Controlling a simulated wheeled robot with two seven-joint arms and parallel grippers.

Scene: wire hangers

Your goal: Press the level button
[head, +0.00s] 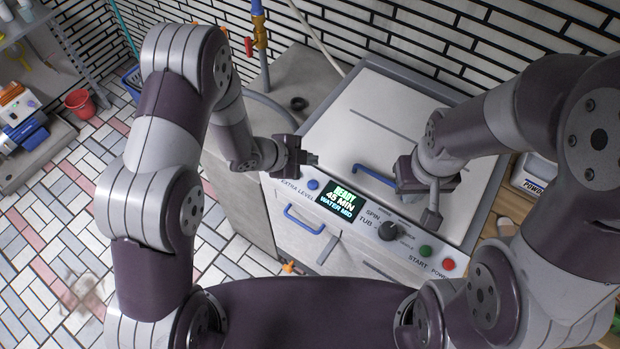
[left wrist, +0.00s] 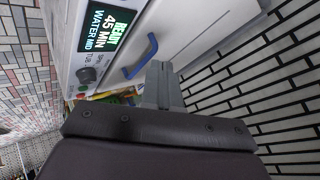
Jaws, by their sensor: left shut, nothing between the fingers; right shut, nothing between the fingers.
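The washing machine's control panel (head: 266,185) carries a lit display (head: 341,199) reading "READY 45 MIN WATER MID". A round blue button (head: 313,184) sits left of the display, beside the label "EXTRA LEVEL". My left gripper (head: 316,159) is shut and empty, above the panel's upper left part and a little behind the blue button in the head view. The display also shows in the left wrist view (left wrist: 108,22), where the shut fingers (left wrist: 161,85) point toward the lid and the blue button is not in sight. My right gripper (head: 431,220) is shut and empty over the panel's right part.
A dark knob (head: 388,231), a green button (head: 425,251) and a red button (head: 449,264) sit on the right of the panel. The lid has a blue handle (head: 375,176); the drawer front has another (head: 304,219). A brick wall stands behind.

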